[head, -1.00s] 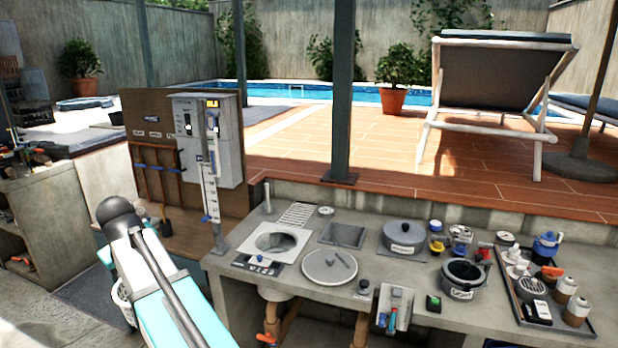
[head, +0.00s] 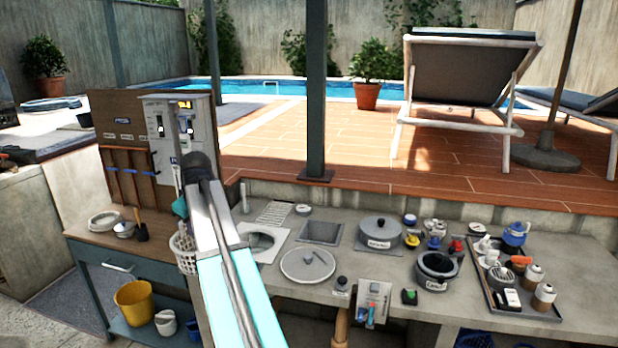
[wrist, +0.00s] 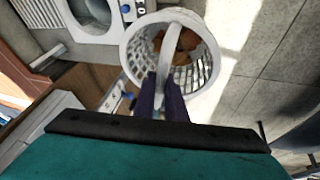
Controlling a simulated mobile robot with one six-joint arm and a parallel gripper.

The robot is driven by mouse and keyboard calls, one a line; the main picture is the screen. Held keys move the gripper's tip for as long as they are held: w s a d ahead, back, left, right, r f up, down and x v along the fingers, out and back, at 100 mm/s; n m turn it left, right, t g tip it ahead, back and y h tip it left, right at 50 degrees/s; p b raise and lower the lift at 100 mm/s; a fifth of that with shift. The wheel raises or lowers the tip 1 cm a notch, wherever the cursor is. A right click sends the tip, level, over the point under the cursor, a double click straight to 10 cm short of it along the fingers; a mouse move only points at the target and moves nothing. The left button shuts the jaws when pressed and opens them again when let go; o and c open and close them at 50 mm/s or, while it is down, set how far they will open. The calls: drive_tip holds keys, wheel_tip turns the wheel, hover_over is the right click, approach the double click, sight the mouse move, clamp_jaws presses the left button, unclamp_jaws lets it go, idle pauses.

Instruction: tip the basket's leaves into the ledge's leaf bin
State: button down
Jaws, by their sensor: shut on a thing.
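My gripper (wrist: 166,82) is shut on the handle of a white perforated basket (wrist: 211,72). The basket hangs below the fingers with brown-orange leaves (wrist: 176,45) inside. In the head view the basket (head: 184,254) hangs just left of the stone counter, partly behind my arm; the fingers are hidden there. An open dark round pot (head: 437,268) with a white label stands on the counter's right half, well right of the basket. It looks like the leaf bin, but I cannot read its label surely.
The counter (head: 395,285) also holds a round grey lid (head: 308,264), a lidded pot (head: 380,231), small jars and a dark tray (head: 497,292) of cups and bottles. A wooden-topped bench (head: 85,230) is at left. A post (head: 316,100) rises behind the counter.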

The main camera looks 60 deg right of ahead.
drive_tip(key=s+d+r+p, duration=0.1)
drive_tip(key=s+d+r, duration=0.1)
drive_tip(key=s+d, duration=0.4)
drive_tip(key=s+d+r+n, duration=0.1)
drive_tip(key=s+d+r, duration=0.2)
drive_tip(key=s+d, duration=0.4)
drive_tip(key=s+d+r+n+y+p, duration=0.1)
drive_tip(key=s+d+r, duration=0.2)
drive_tip(key=d, duration=1.6)
drive_tip(key=s, duration=0.3)
drive_tip(key=shift+s+r+p, duration=0.25)
drive_tip(key=shift+s+p, duration=0.1)
drive_tip(key=shift+s, duration=0.05)
